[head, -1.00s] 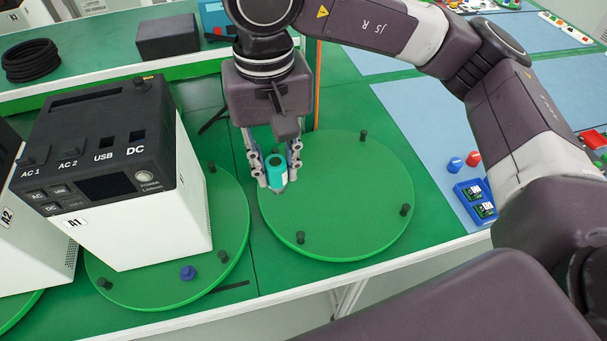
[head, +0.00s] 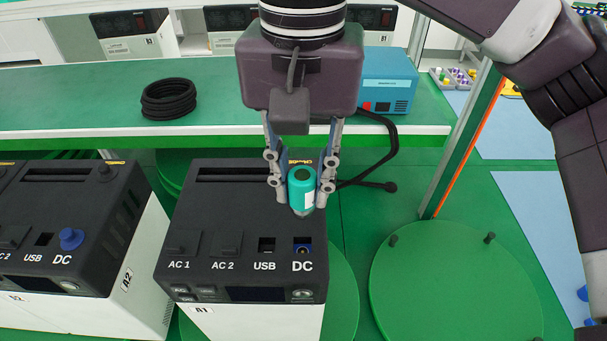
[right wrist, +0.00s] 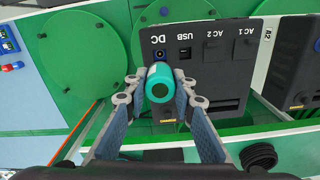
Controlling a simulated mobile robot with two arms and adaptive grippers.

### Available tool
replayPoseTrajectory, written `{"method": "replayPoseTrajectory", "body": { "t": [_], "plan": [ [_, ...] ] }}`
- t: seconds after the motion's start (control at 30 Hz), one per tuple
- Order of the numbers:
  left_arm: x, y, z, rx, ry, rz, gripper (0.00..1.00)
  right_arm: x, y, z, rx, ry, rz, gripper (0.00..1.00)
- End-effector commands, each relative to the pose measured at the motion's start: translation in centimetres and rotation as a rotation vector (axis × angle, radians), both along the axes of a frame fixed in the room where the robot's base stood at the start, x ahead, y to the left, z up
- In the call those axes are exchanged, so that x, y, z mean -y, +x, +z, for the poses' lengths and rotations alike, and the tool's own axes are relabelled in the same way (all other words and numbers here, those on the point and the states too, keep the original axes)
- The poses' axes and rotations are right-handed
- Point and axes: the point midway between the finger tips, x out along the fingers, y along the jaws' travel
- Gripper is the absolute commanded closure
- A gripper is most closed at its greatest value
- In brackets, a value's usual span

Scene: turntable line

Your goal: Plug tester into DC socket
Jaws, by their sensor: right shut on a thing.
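My right gripper (head: 303,190) is shut on the teal cylindrical tester (head: 301,188), holding it upright, its tapered end down. The tester is just above and behind the DC socket (head: 302,250) of power station A1 (head: 222,218). The tester's lower tip is partly hidden there. My left gripper is not in view.
Station A2 (head: 80,215) stands on the left with a blue knob-like plug (head: 71,238) at its DC label. A shelf behind holds a black cable coil (head: 169,99) and a blue box (head: 388,80). An empty green turntable (head: 455,285) with pegs lies right.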

Motion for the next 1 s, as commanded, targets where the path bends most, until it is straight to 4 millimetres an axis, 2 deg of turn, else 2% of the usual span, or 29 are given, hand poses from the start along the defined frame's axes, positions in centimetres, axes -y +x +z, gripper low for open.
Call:
{"method": "replayPoseTrajectory", "body": {
  "t": [0.1,0.27,0.63,0.8,1.0],
  "plan": [
    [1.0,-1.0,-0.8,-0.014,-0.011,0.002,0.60,0.0,0.0,-1.0,0.000,0.000,0.000,1.00],
    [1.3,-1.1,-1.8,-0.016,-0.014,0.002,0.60,0.0,0.0,-2.6,0.000,-0.001,0.001,1.00],
    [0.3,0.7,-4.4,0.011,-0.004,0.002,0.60,0.0,0.0,-6.4,0.000,0.000,0.000,1.00],
    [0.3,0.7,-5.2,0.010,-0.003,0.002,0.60,0.0,0.0,-7.2,0.000,0.001,0.000,1.00],
    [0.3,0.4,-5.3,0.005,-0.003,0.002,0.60,0.0,0.0,-7.3,0.000,0.001,0.001,1.00]
  ]
}}
